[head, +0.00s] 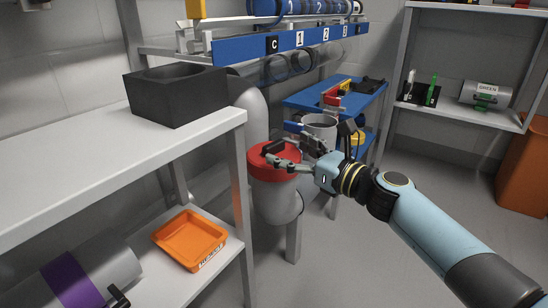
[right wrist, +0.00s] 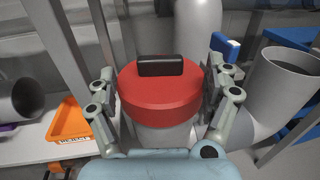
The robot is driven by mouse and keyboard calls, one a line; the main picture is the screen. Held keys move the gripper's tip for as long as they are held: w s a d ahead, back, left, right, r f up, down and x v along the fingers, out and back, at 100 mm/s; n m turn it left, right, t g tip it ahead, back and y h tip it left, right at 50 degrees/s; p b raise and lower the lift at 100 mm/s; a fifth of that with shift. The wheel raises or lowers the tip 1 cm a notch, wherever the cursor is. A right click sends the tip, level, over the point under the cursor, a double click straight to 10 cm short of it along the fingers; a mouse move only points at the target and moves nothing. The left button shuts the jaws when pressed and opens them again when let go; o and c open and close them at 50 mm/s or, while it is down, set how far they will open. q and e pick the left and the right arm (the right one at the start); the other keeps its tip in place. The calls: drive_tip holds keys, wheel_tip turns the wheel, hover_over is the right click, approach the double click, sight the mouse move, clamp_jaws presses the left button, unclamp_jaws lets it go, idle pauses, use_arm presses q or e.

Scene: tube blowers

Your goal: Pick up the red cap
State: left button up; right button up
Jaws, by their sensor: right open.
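The red cap (head: 272,163) is a round lid with a black handle on top, and it sits on the end of a grey pipe (head: 275,205). In the right wrist view the red cap (right wrist: 160,97) fills the middle, with its black handle (right wrist: 160,66) upright. My right gripper (head: 290,155) is open at the cap, one finger over its near top side. In the right wrist view the fingers of my right gripper (right wrist: 160,90) stand on either side of the cap. Whether they touch it I cannot tell. My left gripper is not in view.
A white shelf (head: 70,160) with a black box (head: 175,93) stands left of the cap. An orange tray (head: 190,240) lies on its lower level. An open grey pipe (head: 320,122) rises just behind the gripper.

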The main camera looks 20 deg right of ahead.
sight(277, 145)
drive_tip(key=x, duration=0.4)
drive_tip(key=shift+w+f+b, duration=0.1)
drive_tip(key=shift+b, duration=0.2)
drive_tip(key=c, duration=1.4)
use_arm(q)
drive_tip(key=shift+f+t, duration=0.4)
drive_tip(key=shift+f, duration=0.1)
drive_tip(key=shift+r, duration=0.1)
